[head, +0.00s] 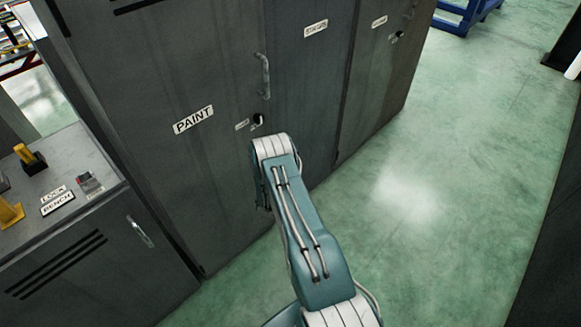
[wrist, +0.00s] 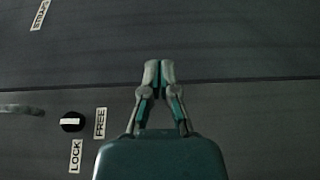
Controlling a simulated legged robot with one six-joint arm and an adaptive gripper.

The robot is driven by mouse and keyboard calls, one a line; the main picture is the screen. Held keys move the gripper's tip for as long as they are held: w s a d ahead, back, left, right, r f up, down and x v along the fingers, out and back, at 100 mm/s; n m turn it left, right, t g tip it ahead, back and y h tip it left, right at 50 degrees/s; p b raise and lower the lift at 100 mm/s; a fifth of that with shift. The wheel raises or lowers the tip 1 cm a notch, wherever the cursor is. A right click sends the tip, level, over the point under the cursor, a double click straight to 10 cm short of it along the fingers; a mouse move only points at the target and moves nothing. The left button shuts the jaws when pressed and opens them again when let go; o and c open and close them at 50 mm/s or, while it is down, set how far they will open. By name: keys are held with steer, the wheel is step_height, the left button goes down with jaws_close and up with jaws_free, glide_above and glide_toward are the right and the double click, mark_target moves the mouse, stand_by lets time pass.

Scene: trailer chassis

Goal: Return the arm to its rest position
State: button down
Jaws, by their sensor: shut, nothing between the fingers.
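My arm (head: 311,235) reaches up from the bottom of the head view toward a dark grey cabinet with a PAINT label (head: 193,120). In the wrist view my gripper (wrist: 159,72) is shut with its fingertips together and nothing between them. It is in front of the cabinet face; whether it touches cannot be told. In the head view the gripper is mostly hidden behind the wrist. A round black knob (wrist: 72,121) is to the left of the gripper in the wrist view, beside the LOCK label (wrist: 76,156) and the FREE label (wrist: 100,123).
The cabinet has a vertical handle (head: 264,76) above the knob. A low bench (head: 75,215) with LOCK BENCH labels and yellow-and-black items stands at the left. Green floor (head: 450,150) is open to the right. A blue frame (head: 467,14) stands at the top.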

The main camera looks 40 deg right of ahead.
steer(key=shift+s+a+r, duration=0.1)
steer(key=shift+s+a, duration=0.1)
steer(key=shift+s, duration=0.1)
steer(key=s+a+r+m+g, duration=0.2)
steer(key=s+r+g, duration=0.1)
steer(key=r, duration=0.7)
steer(key=s+a+r+m+g+y, duration=0.1)
steer(key=s+r+m+g, duration=0.25)
steer(key=r, duration=0.65)
steer(key=s+a+r+m+g, duration=0.2)
steer(key=r+g, duration=0.2)
steer(key=r, duration=0.7)
steer(key=s+a+r+t+y, duration=0.3)
steer(key=s+a+r+y, duration=0.2)
steer(key=s+a, duration=0.6)
steer(key=s+a+r+n+t+y, duration=0.1)
steer(key=s+a+r+t+y, duration=0.2)
steer(key=a, duration=1.3)
steer(key=s+r+y, duration=0.3)
steer(key=s+y, duration=0.3)
steer(key=s, duration=0.2)
steer(key=shift+s+r, duration=0.25)
steer(key=shift+s, duration=0.05)
